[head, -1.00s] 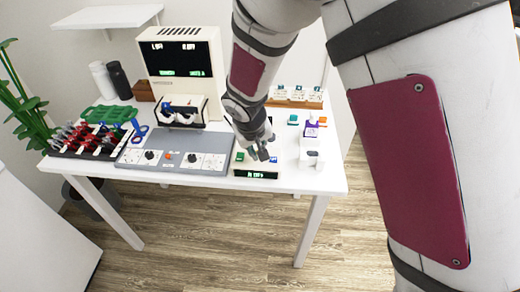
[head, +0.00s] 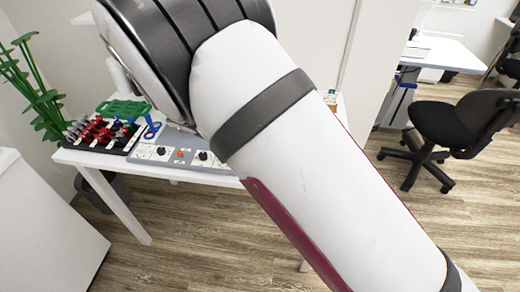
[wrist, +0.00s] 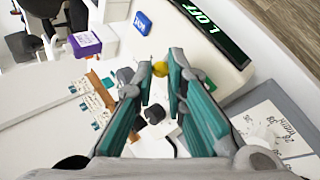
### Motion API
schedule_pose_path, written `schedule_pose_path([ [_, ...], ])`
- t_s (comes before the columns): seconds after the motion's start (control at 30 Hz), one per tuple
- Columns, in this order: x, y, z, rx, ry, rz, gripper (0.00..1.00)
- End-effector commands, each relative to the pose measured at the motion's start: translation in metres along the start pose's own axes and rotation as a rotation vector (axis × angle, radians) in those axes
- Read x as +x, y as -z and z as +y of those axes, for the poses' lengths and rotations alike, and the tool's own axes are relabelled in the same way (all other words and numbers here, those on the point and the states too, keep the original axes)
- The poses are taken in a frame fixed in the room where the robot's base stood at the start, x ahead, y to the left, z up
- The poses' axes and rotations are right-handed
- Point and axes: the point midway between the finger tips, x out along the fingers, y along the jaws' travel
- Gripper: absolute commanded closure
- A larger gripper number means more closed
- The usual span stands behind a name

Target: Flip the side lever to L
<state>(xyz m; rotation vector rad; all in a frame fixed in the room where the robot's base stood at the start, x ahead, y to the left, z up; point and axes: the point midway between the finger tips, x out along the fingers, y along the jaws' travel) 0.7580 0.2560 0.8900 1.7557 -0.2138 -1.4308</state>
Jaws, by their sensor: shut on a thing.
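In the wrist view my gripper (wrist: 159,80) has its two teal-padded fingers closed in around a small yellow knob (wrist: 160,68), which looks like the tip of the side lever. The knob sits at the fingertips, next to a cream console (wrist: 185,65). The lever's shaft and its exact contact with the pads are hard to make out. The console's dark display (wrist: 208,24) shows green letters that read like "L OFF". A blue button (wrist: 142,22) is on the console's face. In the head view my own arm hides the gripper and the console.
A grey panel (wrist: 285,115) with printed dials lies close beside the console; it also shows in the head view (head: 165,152). A purple block (wrist: 84,43) and a wooden card rack (wrist: 97,97) stand nearby. A tool rack (head: 98,143) and green tray (head: 122,110) are at the table's left end.

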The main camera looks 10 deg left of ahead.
Motion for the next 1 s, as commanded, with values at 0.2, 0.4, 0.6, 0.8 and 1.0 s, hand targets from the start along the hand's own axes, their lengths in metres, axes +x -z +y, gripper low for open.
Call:
schedule_pose_path([
  [0.2,0.0002,-0.0008,-0.0024,-0.008,-0.012,-0.008,1.00],
  [0.4,0.0001,-0.0009,-0.0028,-0.008,-0.011,-0.008,1.00],
  [0.6,0.0001,-0.0007,-0.0027,-0.008,-0.011,-0.007,0.66],
  [0.8,0.0001,-0.0002,-0.0023,-0.008,-0.011,-0.006,0.66],
  [1.0,-0.0015,0.0002,-0.0020,-0.007,-0.011,-0.005,0.66],
])
